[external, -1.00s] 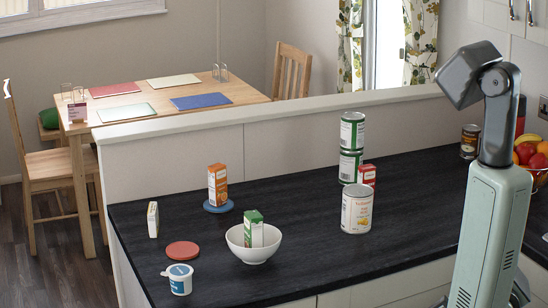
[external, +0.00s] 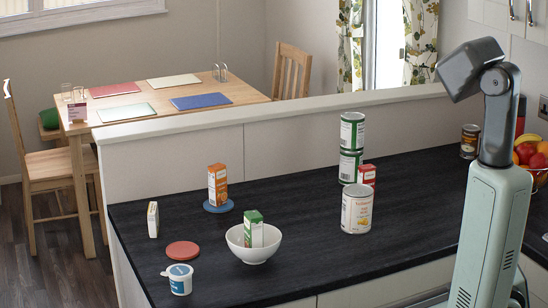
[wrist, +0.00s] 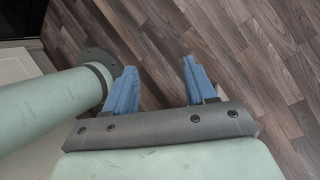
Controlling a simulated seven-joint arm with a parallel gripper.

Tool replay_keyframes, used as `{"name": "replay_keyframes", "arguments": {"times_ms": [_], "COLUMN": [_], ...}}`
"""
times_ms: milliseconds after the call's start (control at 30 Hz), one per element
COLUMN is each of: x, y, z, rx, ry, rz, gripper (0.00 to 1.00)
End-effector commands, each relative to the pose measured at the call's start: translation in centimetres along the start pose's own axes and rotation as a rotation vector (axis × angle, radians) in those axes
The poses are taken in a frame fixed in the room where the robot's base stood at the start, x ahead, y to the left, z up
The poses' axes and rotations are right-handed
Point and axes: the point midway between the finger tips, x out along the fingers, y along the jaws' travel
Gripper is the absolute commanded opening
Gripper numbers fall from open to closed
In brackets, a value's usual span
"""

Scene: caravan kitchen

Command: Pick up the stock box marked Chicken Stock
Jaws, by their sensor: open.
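Several small boxes stand on the dark worktop in the external view, their lettering too small to read, so I cannot tell which is marked Chicken Stock. An orange-and-white box (external: 217,187) stands upright on a blue coaster (external: 228,207). A green-topped box (external: 253,229) stands in a white bowl (external: 274,247). A pale box (external: 153,220) stands near the left edge. My gripper (wrist: 158,68) shows in the wrist view, its blue fingers apart and empty above the wooden floor, away from the boxes.
The large can (external: 357,210) and two stacked cans (external: 351,150) crowd the red box. A red coaster (external: 183,250) and a white tub (external: 180,280) are at front left. A raised ledge (external: 270,112) backs the worktop.

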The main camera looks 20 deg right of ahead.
Motion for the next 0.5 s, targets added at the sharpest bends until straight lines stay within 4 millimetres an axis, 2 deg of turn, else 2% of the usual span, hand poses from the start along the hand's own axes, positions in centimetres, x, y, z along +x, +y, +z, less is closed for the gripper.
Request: {"name": "replay_keyframes", "arguments": {"times_ms": [33,200,400,500], "x": [-1.7,-6.5,-10.7,-12.7], "y": [-1.4,-2.6,-3.1,-3.4], "z": [2.2,8.2,12.9,14.2], "rx": [0.051,0.242,0.393,0.44], "ry": [0.004,0.028,0.063,0.076], "rz": [0.016,0.078,0.12,0.128], "gripper": [0.55,0.55,0.55,0.55]}}
